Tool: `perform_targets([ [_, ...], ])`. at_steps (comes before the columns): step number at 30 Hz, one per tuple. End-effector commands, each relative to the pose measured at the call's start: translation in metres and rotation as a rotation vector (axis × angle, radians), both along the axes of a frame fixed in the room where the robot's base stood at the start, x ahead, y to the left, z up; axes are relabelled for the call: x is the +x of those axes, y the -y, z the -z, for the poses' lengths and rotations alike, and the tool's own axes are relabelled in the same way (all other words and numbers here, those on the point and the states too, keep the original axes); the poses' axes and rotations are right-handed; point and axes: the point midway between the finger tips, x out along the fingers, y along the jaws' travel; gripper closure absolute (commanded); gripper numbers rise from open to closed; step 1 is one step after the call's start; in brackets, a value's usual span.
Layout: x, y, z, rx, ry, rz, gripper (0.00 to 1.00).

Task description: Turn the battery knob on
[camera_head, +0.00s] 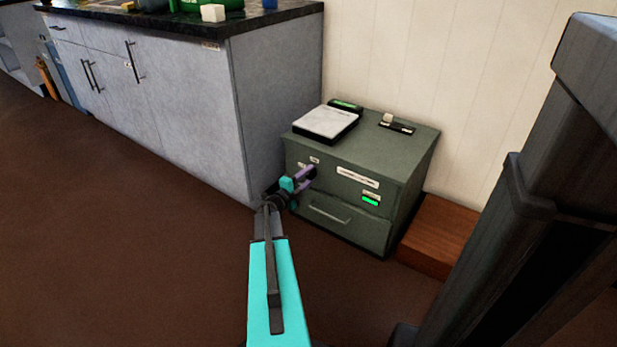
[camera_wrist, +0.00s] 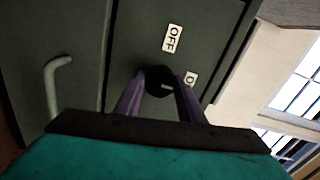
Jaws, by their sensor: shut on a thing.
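The battery knob (camera_wrist: 158,80) is a dark round knob on the front of a green cabinet (camera_head: 400,165). In the wrist view it sits between the two purple fingers of my gripper (camera_wrist: 160,90), which are shut on it. In the head view my gripper (camera_head: 308,173) reaches the upper left of the cabinet front and hides the knob. A green light (camera_head: 370,201) shows on the front at right.
A drawer handle (camera_head: 330,215) is low on the cabinet front. A clipboard-like white pad (camera_head: 326,121) and a small dark device (camera_head: 397,126) lie on top. A grey counter (camera_head: 190,90) stands at left, a wooden block (camera_head: 440,235) at right. The brown floor (camera_head: 120,240) is clear.

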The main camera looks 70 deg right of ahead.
Motion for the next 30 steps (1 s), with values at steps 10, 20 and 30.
perform_targets([
  [10, -0.001, 0.0, 0.001, 0.001, 0.001, 0.003, 0.46],
  [20, 0.002, -0.009, -0.001, 0.001, 0.0, 0.0, 0.46],
  [30, 0.012, -0.053, -0.004, 0.001, -0.001, -0.001, 0.46],
])
